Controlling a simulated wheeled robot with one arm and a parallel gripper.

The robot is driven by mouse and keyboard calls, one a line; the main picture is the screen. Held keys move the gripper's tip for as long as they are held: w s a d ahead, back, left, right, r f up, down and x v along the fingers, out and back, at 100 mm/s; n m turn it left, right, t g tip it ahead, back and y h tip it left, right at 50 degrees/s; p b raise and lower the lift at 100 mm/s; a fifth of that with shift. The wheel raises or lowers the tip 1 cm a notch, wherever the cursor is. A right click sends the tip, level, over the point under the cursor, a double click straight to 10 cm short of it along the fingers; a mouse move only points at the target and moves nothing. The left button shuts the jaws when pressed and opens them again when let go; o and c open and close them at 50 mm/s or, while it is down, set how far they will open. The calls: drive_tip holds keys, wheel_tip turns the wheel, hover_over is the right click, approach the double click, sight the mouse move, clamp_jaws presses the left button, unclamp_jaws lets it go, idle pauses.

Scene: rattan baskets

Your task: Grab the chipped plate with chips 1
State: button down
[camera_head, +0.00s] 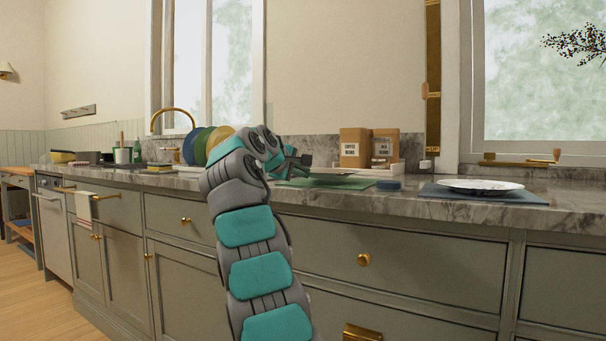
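A white plate (480,186) with dark flecks along its rim lies flat on a blue-grey mat (445,193) at the right of the counter. It is the only white plate I see; chips in its edge are too small to make out. My gripper (306,160) is at the end of my grey and teal arm, over the middle of the counter, well to the left of the plate. The gripper is small and partly hidden by my wrist, so its fingers are hard to read. It is apart from the plate.
Under my gripper is a green mat (340,183); a small blue round thing (388,185) lies beside it. Behind stand two brown boxes (354,148) in a white tray (405,168). Coloured plates (190,146) stand upright left of my wrist. The counter front (400,214) is bare.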

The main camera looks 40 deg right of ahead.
wheel_tip(320, 180, up, 3)
drive_tip(key=shift+f+p, duration=0.1)
drive_tip(key=shift+p, duration=1.15)
drive_tip(key=shift+s+f+b, duration=0.45)
drive_tip(key=shift+f+b, duration=0.05)
drive_tip(key=shift+b, duration=0.3)
drive_tip(key=s+a+r+b, duration=0.1)
drive_tip(key=s, duration=1.4)
drive_tip(key=shift+r, duration=0.3)
